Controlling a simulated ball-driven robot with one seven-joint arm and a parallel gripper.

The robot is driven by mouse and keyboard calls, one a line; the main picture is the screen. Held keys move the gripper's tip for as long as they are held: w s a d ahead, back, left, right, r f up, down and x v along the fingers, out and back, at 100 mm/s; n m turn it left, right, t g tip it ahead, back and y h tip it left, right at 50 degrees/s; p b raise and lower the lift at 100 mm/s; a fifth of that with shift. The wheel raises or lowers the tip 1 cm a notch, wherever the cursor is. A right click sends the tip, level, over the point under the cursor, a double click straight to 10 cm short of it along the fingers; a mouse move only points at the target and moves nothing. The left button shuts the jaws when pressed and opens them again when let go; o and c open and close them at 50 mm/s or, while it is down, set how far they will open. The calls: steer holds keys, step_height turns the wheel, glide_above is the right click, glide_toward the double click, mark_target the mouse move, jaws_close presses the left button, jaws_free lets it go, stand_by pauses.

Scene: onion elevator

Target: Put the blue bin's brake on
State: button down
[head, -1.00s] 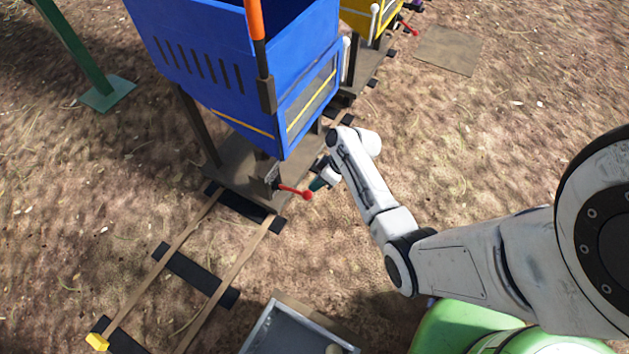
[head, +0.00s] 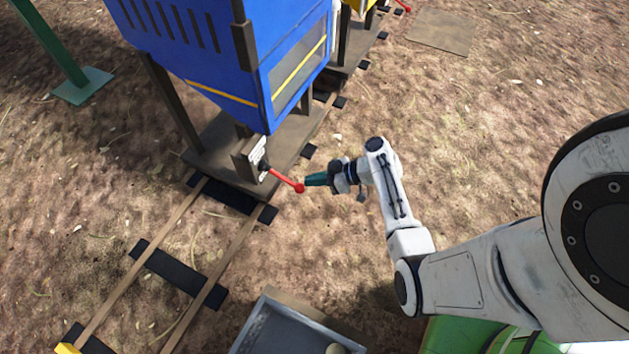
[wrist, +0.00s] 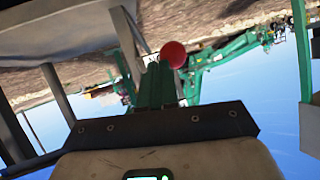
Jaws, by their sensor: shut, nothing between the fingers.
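The blue bin (head: 215,65) stands on a brown wheeled base (head: 205,158) on the rails. Its brake is a red lever (head: 284,178) with a ball knob, sticking out from a bracket with a white plate (head: 258,155) at the base's near end and sloping down to the right. My gripper (head: 308,180) is shut and empty, its teal fingers at the right of the knob; I cannot tell whether they touch. In the wrist view the red knob (wrist: 173,54) is just beyond the fingertips (wrist: 157,75), slightly right of them.
The rails (head: 170,260) run toward the lower left, ending near a yellow block (head: 67,348). A grey tray (head: 285,330) lies at the bottom. A green post (head: 50,45) stands at left. A yellow bin (head: 357,6) is behind.

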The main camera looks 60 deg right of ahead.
steer(key=shift+r, duration=0.1)
steer(key=shift+r+p, duration=0.6)
steer(key=shift+r, duration=0.05)
